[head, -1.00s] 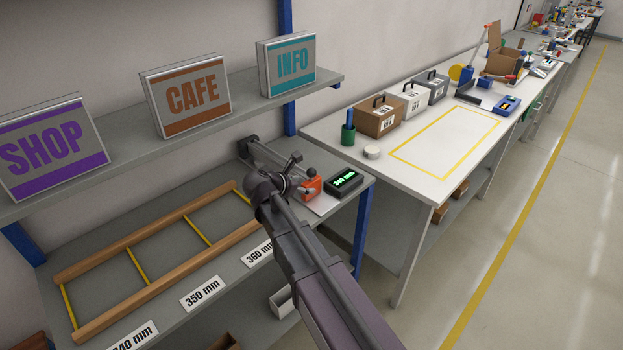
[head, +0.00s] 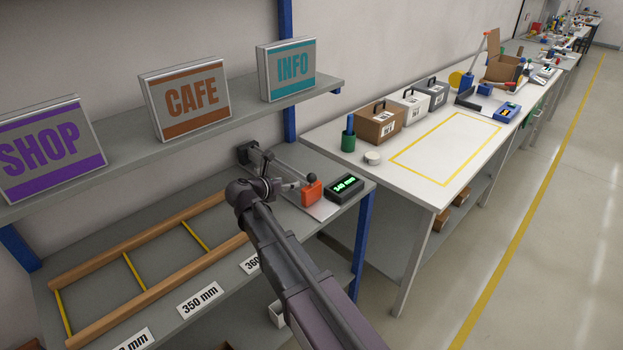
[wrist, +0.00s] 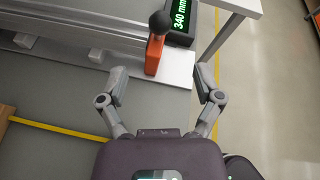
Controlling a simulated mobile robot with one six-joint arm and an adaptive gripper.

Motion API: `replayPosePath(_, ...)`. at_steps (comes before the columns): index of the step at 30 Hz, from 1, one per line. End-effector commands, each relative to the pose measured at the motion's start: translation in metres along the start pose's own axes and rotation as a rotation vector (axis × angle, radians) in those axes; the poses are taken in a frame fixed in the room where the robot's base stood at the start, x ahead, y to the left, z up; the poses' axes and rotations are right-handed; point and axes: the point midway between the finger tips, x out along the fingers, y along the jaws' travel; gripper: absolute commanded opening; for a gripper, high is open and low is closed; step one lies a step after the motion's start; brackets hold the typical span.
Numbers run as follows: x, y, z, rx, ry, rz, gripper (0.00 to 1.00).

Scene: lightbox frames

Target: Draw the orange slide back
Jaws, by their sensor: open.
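The orange slide (head: 312,195) stands upright on its pale rail plate on the lower bench, with a black ball knob (wrist: 160,21) on top. In the wrist view the slide (wrist: 153,56) is ahead of my gripper (wrist: 162,84), nearer the left fingertip. My gripper is open and empty, with a gap between its fingers and the slide. In the head view my gripper (head: 277,187) is left of the slide, partly hidden by my own arm. A black readout (head: 345,187) beside the slide shows 340 mm in green.
A wooden frame with yellow strips (head: 140,265) lies on the bench at left. Labels such as 350 mm (head: 200,301) line its front edge. A shelf with signs (head: 193,95) hangs above. A white table (head: 440,150) with boxes stands at right.

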Motion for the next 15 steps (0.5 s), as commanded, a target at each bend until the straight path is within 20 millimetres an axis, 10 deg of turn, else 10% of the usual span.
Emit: replayPosePath(15, 0.073, 0.001, -0.003, 0.002, 0.002, -0.002, 0.84)
